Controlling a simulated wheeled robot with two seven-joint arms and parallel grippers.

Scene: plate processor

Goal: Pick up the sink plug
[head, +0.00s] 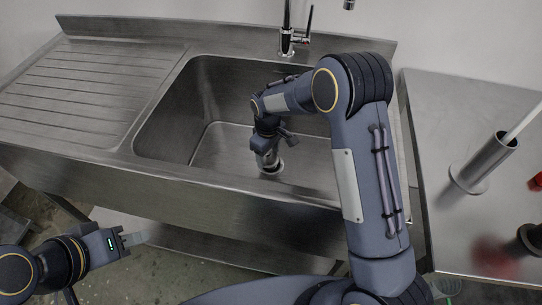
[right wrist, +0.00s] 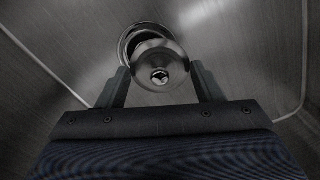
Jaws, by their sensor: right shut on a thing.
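The sink plug (right wrist: 160,66) is a round metal piece with a small knob on top, seen in the right wrist view. My right gripper (right wrist: 158,85) is shut on it, with one finger on each side. In the head view my right gripper (head: 268,165) reaches down into the sink basin (head: 205,115). Behind the plug, part of the round drain (right wrist: 135,35) shows, and the plug covers the rest of it. Whether the plug is clear of the drain I cannot tell. My left gripper (head: 128,240) is in front of the counter, away from the sink, and holds nothing visible.
A faucet (head: 287,38) stands behind the basin. A ribbed drainboard (head: 85,90) lies left of it, bare. On the right table (head: 435,130) stand a metal cylinder holder (head: 485,165) with a white stick and a dark round object (head: 530,237).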

